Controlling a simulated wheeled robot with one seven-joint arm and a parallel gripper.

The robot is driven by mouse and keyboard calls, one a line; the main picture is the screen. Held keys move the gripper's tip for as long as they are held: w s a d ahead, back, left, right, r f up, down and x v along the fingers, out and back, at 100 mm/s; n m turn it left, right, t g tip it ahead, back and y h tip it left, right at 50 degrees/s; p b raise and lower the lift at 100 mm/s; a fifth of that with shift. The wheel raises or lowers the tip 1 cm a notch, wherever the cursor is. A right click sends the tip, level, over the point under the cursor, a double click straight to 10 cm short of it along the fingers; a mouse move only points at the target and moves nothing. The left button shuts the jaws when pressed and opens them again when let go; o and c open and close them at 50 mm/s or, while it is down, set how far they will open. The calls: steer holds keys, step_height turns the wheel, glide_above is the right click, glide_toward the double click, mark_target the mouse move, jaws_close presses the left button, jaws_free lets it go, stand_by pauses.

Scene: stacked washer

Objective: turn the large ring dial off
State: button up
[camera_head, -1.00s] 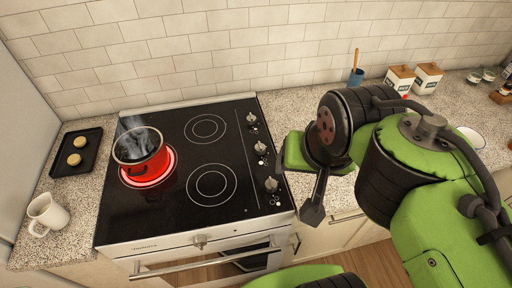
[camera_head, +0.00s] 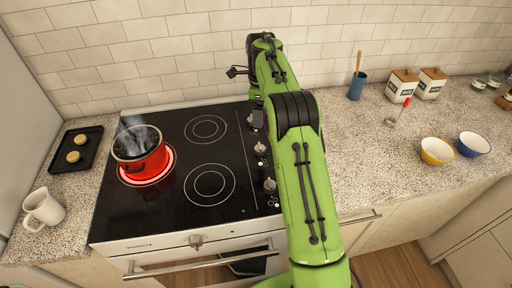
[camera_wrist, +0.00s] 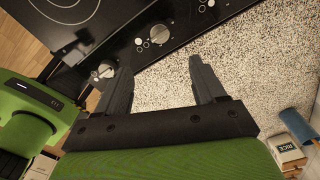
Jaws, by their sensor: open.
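A black cooktop (camera_head: 165,205) has round knobs down its right edge. In the head view a near knob (camera_head: 269,185) and a middle knob (camera_head: 261,149) show; farther ones are partly covered by my arm. I cannot tell which is the large ring dial. One ring (camera_head: 148,181) glows red under the pot. My gripper (camera_wrist: 158,62) is open and empty over the speckled counter, apart from the knobs.
The oven front has another knob (camera_head: 196,241) and a handle (camera_head: 200,264). Two bowls (camera_head: 437,151), a blue utensil cup (camera_head: 356,86) and canisters (camera_head: 402,86) stand on the right counter (camera_head: 370,150).

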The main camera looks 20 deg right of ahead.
mark_target(260, 146)
step_height(260, 146, down, 15)
steer(key=b, duration=0.3)
steer(key=shift+f+b, duration=0.15)
steer(key=shift+b, duration=0.2)
steer(key=shift+c, duration=0.2)
steer(key=c, duration=1)
